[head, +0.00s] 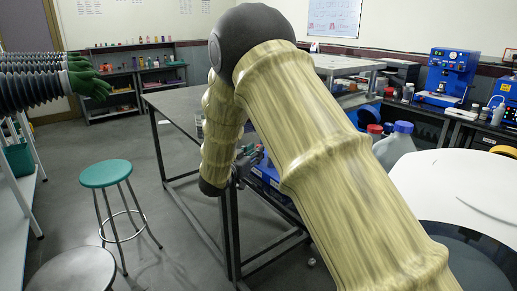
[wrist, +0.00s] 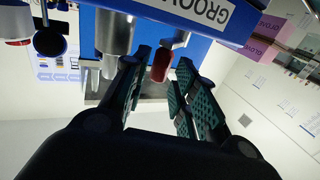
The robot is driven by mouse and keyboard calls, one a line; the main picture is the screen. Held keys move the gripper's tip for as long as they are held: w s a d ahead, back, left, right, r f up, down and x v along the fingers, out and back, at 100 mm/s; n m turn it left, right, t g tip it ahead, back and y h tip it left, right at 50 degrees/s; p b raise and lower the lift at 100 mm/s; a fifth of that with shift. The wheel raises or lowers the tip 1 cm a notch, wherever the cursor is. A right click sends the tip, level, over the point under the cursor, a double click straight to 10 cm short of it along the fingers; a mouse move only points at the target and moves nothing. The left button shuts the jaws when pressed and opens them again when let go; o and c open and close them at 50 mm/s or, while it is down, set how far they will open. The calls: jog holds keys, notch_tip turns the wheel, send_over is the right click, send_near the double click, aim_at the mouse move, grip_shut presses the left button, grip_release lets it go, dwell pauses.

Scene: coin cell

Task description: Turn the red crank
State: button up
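The red crank handle (wrist: 161,66) shows in the wrist view, a short red cylinder in front of a blue machine (wrist: 180,22) with a white label reading "GROOV...". My gripper (wrist: 158,78) is open, its two teal-padded fingers on either side of the handle. I see a gap to the right finger; whether the left finger touches the handle I cannot tell. In the head view, my sleeved arm hides most of the workspace. Part of the blue machine (head: 268,172) shows beside it on the bench; the crank is hidden there.
In the wrist view, a metal cylinder (wrist: 114,32) stands just left of the handle, with a dark round knob (wrist: 49,41) farther left. The head view shows a dark bench (head: 185,108), a green stool (head: 105,174) and a white round table (head: 450,180). Open floor lies at left.

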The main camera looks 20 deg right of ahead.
jog(key=shift+x, duration=1.8)
grip_shut()
